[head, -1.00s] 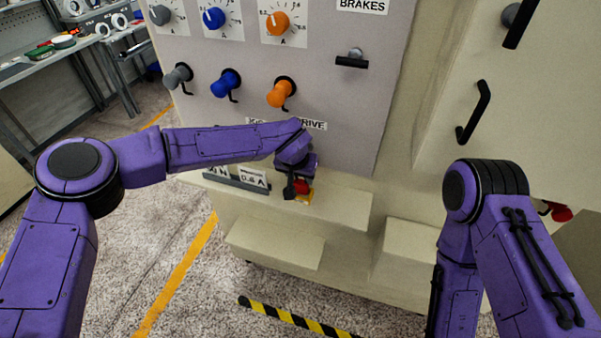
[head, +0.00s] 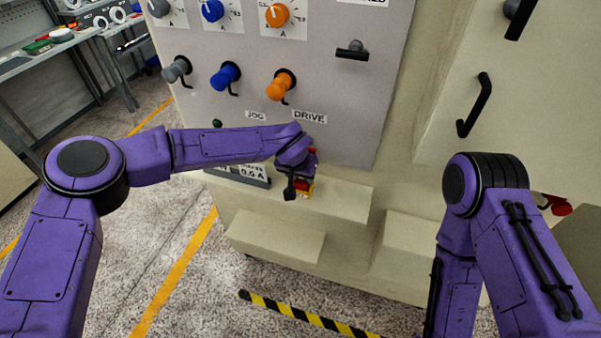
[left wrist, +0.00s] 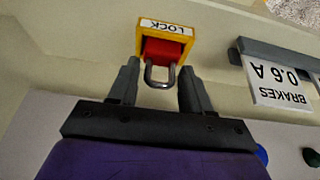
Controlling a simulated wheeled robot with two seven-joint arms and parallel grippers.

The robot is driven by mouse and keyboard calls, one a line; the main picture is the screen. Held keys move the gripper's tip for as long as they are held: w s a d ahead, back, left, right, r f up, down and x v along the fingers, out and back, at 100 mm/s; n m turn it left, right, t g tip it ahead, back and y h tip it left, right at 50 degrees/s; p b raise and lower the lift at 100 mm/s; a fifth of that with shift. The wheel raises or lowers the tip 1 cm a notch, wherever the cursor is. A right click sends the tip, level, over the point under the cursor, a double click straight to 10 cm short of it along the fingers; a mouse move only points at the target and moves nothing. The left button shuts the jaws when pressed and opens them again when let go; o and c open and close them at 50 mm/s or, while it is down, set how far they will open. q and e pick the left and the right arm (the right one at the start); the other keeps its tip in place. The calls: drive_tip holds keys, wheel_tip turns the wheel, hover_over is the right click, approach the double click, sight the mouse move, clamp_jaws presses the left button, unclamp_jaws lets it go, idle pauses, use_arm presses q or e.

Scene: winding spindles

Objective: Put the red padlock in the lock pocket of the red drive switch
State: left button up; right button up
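The red padlock (left wrist: 164,50) sits in the yellow lock pocket (left wrist: 168,30) marked LOCK in the left wrist view, its metal shackle sticking out toward my gripper. In the head view, a bit of the yellow pocket (head: 309,190) shows at the ledge below the DRIVE label. My left gripper (left wrist: 160,80) is open, with one finger on each side of the shackle and a gap to both. In the head view my left gripper (head: 290,190) largely hides the padlock. The red drive switch is mostly hidden behind my left wrist. My right gripper is out of view.
The grey panel (head: 350,120) carries grey, blue and orange knobs and a black T-handle (head: 352,51). A BRAKES 0.6 A card (left wrist: 282,88) stands in a holder beside the pocket. A cabinet with black handles (head: 474,105) is at the right.

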use_arm(q)
drive_tip(key=o, duration=0.3)
drive_tip(key=shift+r, duration=0.3)
drive_tip(key=b+v, duration=0.3)
drive_tip(key=v, duration=0.7)
drive_tip(key=shift+s+a+f, duration=0.1)
